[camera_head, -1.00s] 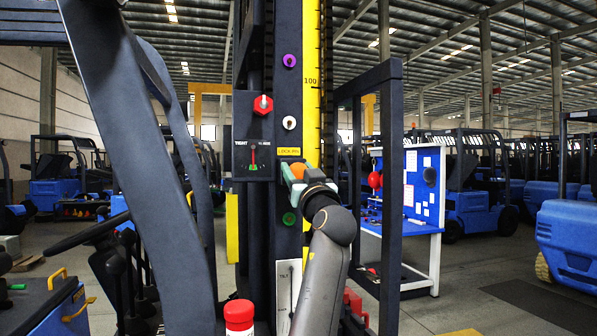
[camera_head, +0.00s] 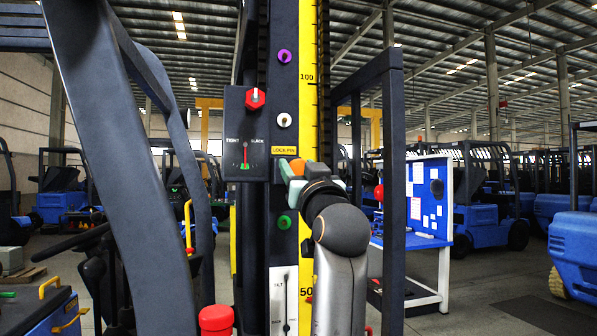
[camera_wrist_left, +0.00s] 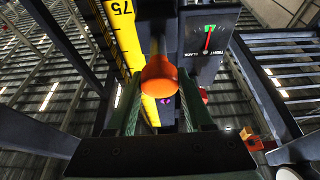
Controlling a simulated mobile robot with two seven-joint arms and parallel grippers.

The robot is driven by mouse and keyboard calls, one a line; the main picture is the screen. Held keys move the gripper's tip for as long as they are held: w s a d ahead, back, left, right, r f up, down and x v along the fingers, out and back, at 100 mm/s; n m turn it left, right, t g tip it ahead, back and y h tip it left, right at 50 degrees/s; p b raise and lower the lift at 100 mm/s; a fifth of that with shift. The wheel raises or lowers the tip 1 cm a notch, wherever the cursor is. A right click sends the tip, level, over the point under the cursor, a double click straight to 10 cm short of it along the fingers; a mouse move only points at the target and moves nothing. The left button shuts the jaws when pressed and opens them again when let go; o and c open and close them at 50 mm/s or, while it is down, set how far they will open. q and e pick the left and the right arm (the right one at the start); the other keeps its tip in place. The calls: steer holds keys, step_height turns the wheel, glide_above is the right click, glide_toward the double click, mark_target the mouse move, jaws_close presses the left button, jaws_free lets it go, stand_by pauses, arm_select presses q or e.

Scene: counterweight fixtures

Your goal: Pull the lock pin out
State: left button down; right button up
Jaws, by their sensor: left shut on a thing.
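The lock pin's orange knob (camera_head: 297,166) sits on the dark mast just below the yellow LOCK PIN label (camera_head: 285,150). My left gripper (camera_head: 292,176) is shut on this knob, its pale green fingers on either side. In the left wrist view the orange knob (camera_wrist_left: 159,76) is between the two dark green fingers of the same gripper (camera_wrist_left: 160,92). My right gripper is not in view.
On the mast are a purple knob (camera_head: 285,56), a white knob (camera_head: 284,120) and a green knob (camera_head: 285,222). A gauge box (camera_head: 246,134) with a red knob is left of them. A yellow scale (camera_head: 309,110) runs alongside. A dark post (camera_head: 392,200) stands right.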

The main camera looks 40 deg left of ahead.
arm_select(q)
steer(key=c, duration=0.7)
jaws_free()
steer(key=shift+d+f, duration=0.1)
steer(key=shift+f, duration=0.05)
steer(key=o, duration=0.3)
steer(key=shift+s+d, duration=0.15)
steer(key=shift+o, duration=0.4)
steer(key=b+v, duration=0.4)
steer(key=v, duration=0.8)
steer(key=shift+d, duration=0.1)
